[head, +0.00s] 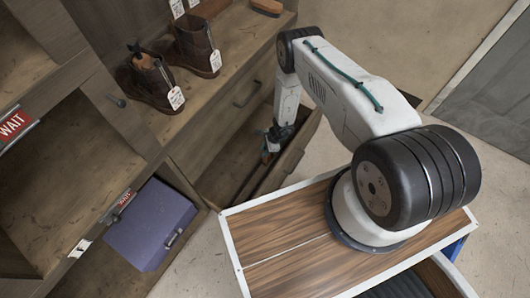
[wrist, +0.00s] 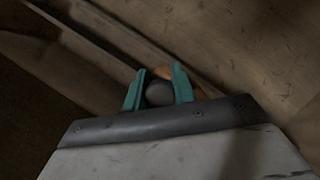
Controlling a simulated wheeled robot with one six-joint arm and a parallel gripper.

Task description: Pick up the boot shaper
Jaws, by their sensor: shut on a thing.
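My gripper (head: 274,141) reaches down into an open drawer (head: 291,157) below the counter. In the wrist view its two teal fingers (wrist: 158,92) are shut on the boot shaper. The shaper shows there as a dark grey rounded end (wrist: 159,94) between the fingers, with a tan part just behind it. The rest of the shaper is hidden by the fingers and the drawer. In the head view it is too small and covered to make out clearly.
Brown boots with white tags (head: 196,48) stand on the counter (head: 213,92) above the drawer. A purple box (head: 150,224) sits in the lower left cubby. Red WAIT signs (head: 14,125) mark the shelves. The drawer's walls are close around my gripper.

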